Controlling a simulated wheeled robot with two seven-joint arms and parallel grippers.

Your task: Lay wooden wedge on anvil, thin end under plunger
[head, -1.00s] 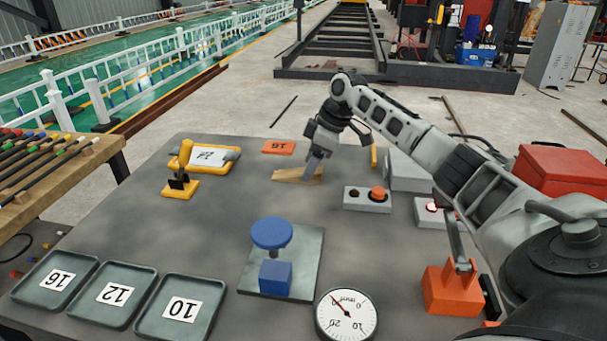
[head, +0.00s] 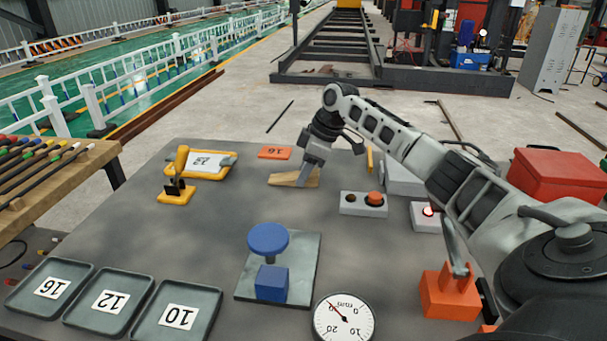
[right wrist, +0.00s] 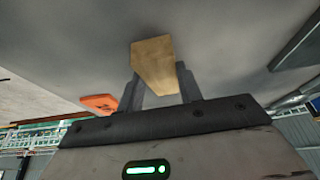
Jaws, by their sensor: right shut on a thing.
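The pale wooden wedge (head: 283,180) lies at the far middle of the grey table. My right gripper (head: 303,182) comes down over it from the right and is shut on it. In the right wrist view the wedge (right wrist: 153,62) sits between the two fingers (right wrist: 160,90). A grey plate (head: 309,262) nearer the front carries a blue round disc (head: 268,238) on a short stem and a blue block (head: 272,283). I cannot tell which part is the anvil or where the plunger is. My left gripper is out of view.
A dial gauge (head: 344,318) is at the front. The table's centre is clear.

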